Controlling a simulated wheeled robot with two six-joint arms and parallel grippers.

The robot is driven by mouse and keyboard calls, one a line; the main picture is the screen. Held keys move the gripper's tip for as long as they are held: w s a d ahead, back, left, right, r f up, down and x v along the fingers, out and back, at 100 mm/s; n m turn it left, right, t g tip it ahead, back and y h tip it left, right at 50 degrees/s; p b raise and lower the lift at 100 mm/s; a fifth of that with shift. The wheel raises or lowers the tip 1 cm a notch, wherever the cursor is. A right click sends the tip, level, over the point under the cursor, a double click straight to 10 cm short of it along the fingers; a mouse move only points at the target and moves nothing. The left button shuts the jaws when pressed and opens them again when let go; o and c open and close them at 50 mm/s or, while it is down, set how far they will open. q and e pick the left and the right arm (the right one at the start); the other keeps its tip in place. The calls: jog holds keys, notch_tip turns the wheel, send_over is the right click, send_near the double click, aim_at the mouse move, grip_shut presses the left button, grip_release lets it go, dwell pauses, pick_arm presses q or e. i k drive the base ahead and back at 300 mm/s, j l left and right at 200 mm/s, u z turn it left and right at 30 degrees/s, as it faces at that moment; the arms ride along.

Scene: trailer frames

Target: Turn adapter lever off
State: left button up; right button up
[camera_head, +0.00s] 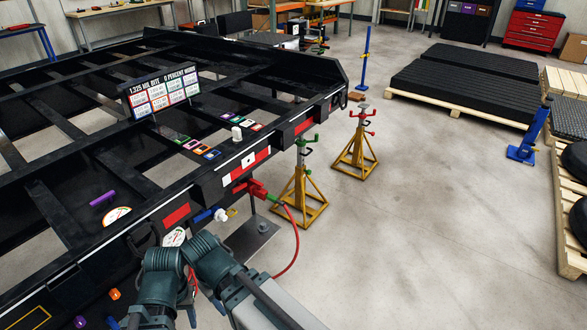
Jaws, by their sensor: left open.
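A red coupling (254,189) sits on the trailer's rear beam, with a green part at its right end and a red hose (296,245) hanging from it. A blue fitting (204,216) with a white knob (221,215) and a small yellow ring (232,212) sits left of it, lower on the beam. I cannot tell for sure which small part is the adapter lever. My left gripper (192,284) is mostly hidden behind its arm at the bottom, below the blue fitting and apart from the red coupling; it is open. My right gripper is not in view.
The black trailer frame (60,190) fills the left, with gauges (174,237) and a sign board (160,92). Yellow jack stands (300,197) stand right of the couplings. Floor at the right centre is clear. Pallets (455,108) lie farther right.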

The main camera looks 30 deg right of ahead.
aim_at(259, 185)
jog(key=i+l+z, duration=0.25)
jog(key=i+l, duration=0.15)
jog(key=l, duration=0.4)
jog(key=i+l+z, duration=0.25)
jog(key=i+l, duration=0.2)
jog(key=l, duration=0.3)
jog(key=i+l+z, duration=0.25)
jog(key=i+l, duration=0.25)
jog(key=l, duration=0.1)
